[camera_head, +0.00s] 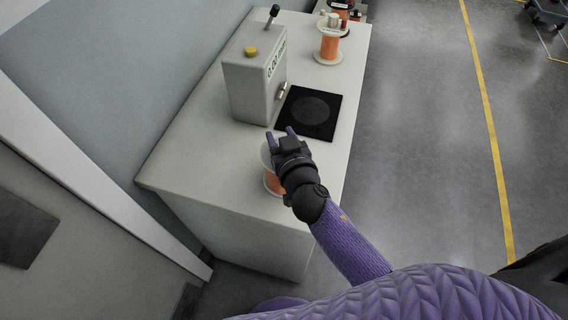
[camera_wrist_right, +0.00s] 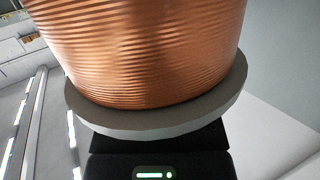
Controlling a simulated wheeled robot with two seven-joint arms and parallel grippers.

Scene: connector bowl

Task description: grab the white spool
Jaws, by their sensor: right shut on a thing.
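A white spool (camera_head: 267,158) wound with copper wire stands at the near end of the white bench, partly hidden behind my right gripper. My right gripper (camera_head: 280,133) reaches over it from the right and is shut on it; its purple fingertips show at the spool's upper part. In the right wrist view the copper winding (camera_wrist_right: 150,50) fills the top, with the spool's pale flange (camera_wrist_right: 160,125) below it, close to the camera. The fingertips do not show in the wrist view. I cannot tell whether the spool touches the bench. My left gripper is not in view.
A grey box machine (camera_head: 250,85) with a yellow button and a lever stands on the white bench (camera_head: 190,150). A black square pad (camera_head: 323,127) lies beside it. Another copper spool (camera_head: 328,45) and several smaller items stand at the far end. Open floor lies to the right.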

